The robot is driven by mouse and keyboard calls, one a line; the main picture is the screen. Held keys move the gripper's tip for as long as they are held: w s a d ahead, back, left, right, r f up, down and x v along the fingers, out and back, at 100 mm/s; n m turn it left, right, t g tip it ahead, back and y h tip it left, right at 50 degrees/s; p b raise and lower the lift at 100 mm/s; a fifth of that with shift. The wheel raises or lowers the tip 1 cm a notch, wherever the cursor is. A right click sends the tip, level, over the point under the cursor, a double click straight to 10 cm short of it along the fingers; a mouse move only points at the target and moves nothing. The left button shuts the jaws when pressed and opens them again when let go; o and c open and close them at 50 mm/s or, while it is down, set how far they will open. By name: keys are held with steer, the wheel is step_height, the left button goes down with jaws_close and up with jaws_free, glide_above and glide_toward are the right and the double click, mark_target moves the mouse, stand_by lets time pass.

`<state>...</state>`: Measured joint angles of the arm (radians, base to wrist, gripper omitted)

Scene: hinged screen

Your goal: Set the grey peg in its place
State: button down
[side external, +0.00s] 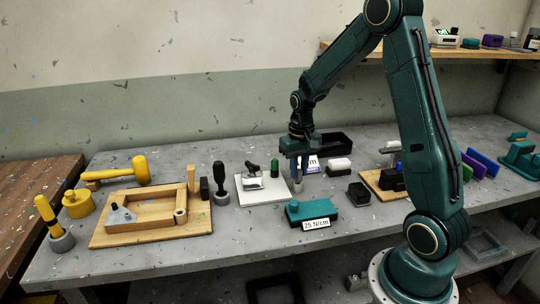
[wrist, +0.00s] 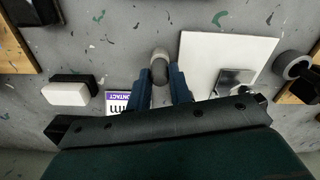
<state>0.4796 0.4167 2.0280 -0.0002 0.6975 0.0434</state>
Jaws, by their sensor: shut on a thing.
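My gripper (side external: 299,163) is above the middle of the bench, just right of a white board (side external: 254,199). Its two blue fingers (wrist: 160,88) are shut on the grey peg (wrist: 160,65), whose rounded end shows between the fingertips in the wrist view. In the side view the peg (side external: 298,186) hangs below the fingers, close to the bench top; I cannot tell whether it touches. The board also shows in the wrist view (wrist: 215,55), apart from the peg. A metal block (side external: 255,183) lies on it. I cannot make out a seat for the peg.
A teal block (side external: 310,210) labelled 25 N/cm stands in front of my gripper. A black-handled tool (side external: 220,180) and wooden tray (side external: 150,230) stand left.

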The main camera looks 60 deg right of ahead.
mark_target(299, 171)
steer(key=shift+f, duration=0.4)
steer(key=c, duration=1.2)
jaws_free()
steer(key=shift+r, duration=0.1)
step_height(299, 171, up, 14)
steer(key=shift+f, duration=0.15)
steer(key=s+a+r+n+t, duration=0.25)
steer(key=s+a+r, duration=0.35)
steer(key=a, duration=0.4)
steer(key=s+a+n+t, duration=0.1)
steer(key=s+a, duration=0.1)
steer(key=s, duration=0.1)
steer(key=s+a+n+t, duration=0.1)
steer(key=s+a, duration=0.2)
steer(key=s, duration=0.1)
steer(key=s+a+f+n+t, duration=0.1)
steer(key=s+a, duration=0.2)
steer(key=s, duration=0.1)
steer(key=shift+s+a+n, duration=0.2)
steer(key=shift+n, duration=0.05)
